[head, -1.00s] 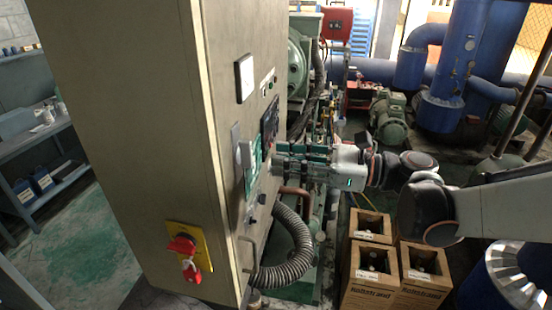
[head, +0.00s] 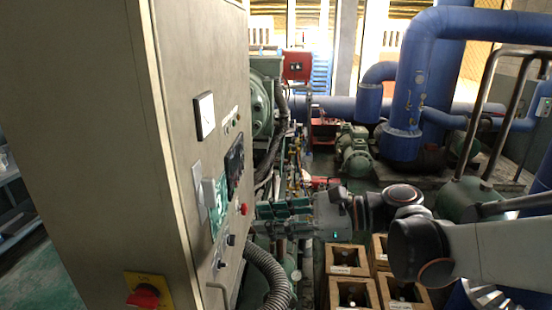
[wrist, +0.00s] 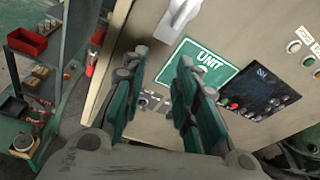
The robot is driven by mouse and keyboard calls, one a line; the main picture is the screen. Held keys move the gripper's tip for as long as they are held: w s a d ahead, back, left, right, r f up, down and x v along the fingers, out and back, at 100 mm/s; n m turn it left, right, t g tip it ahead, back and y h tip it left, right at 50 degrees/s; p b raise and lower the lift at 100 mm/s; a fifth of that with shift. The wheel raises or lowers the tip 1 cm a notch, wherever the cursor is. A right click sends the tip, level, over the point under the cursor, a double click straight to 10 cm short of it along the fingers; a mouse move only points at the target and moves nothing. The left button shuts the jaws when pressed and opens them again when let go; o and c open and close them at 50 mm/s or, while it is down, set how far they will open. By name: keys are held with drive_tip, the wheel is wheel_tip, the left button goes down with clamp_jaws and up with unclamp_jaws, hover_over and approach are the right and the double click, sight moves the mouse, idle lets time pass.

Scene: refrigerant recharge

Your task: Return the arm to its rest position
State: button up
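My arm reaches in from the right in the head view, bent at dark joints. My gripper (head: 262,218) points left at the panel face of a beige control cabinet (head: 95,130). In the wrist view my gripper (wrist: 162,62) has its two green-padded fingers apart, with a gap and nothing held between them. Beyond the fingers is the cabinet panel with a green "UNIT" sign (wrist: 205,65), a white handle (wrist: 177,20) and a dark display (wrist: 258,92). Whether the fingertips touch the panel I cannot tell.
A red switch (head: 144,296) on a yellow plate sits low on the cabinet. A grey corrugated hose (head: 270,275) hangs below my gripper. Several wooden crates (head: 347,260) stand under my arm. Blue pipes (head: 405,110) and a green motor (head: 354,150) stand behind.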

drive_tip(key=s+d+f+n+t+h+b, duration=0.1)
drive_tip(key=s+d+f+n+h+b, duration=0.25)
drive_tip(key=f, duration=0.55)
drive_tip(key=s+d+f+n+t+h+b, duration=0.1)
drive_tip(key=s+d+f+n+h+b, duration=0.3)
drive_tip(key=f, duration=0.5)
drive_tip(key=s+d+f+n+t+h+b, duration=0.1)
drive_tip(key=s+d+f+n+h+b, duration=0.1)
drive_tip(key=d+f+n+h+b, duration=0.2)
drive_tip(key=s+d+f+n+t+h+b, duration=0.2)
drive_tip(key=d+f+n+h+b, duration=0.2)
drive_tip(key=d, duration=0.6)
drive_tip(key=shift+s+f+n+b, duration=0.4)
drive_tip(key=shift+f+n+b, duration=0.05)
drive_tip(key=shift+f, duration=0.45)
